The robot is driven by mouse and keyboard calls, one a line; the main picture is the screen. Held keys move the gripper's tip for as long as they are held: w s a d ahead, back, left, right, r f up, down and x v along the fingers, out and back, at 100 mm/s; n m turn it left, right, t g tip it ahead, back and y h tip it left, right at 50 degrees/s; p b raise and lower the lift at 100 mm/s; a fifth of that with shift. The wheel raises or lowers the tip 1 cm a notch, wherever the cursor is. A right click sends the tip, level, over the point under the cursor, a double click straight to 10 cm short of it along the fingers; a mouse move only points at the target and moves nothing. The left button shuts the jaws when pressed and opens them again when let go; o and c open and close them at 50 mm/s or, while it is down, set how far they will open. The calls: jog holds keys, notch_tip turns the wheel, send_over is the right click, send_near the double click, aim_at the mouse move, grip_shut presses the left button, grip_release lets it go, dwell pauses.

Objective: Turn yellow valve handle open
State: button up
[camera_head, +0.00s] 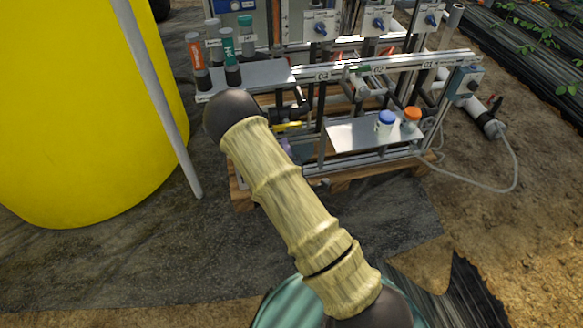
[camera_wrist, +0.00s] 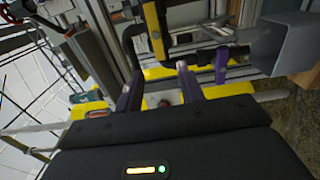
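In the head view a yellow handle (camera_head: 288,127) shows low on the skid's left part, just right of my arm. My gripper is mostly hidden there behind my arm; a purple part of it (camera_head: 288,147) shows just below the handle. In the wrist view my gripper (camera_wrist: 158,82) has its two purple fingers apart, with no handle clearly held between them. A yellow bar (camera_wrist: 160,72) runs across near the fingertips, and an upright yellow piece (camera_wrist: 154,30) stands beyond them. I cannot tell which of these is the valve handle, or whether a finger touches it.
The skid frame (camera_head: 400,62) has metal rails around the handle. A shelf (camera_head: 345,135) holds a blue-capped jar (camera_head: 385,121) and an orange-capped jar (camera_head: 411,118). Several bottles stand on the left shelf (camera_head: 262,75). A yellow tank (camera_head: 80,110) and a grey pole (camera_head: 160,95) stand left.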

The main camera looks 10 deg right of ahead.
jog(key=s+p, duration=0.5)
jog(key=s, duration=0.2)
jog(key=shift+p, duration=0.35)
jog(key=shift+d, duration=0.1)
dwell(0.5)
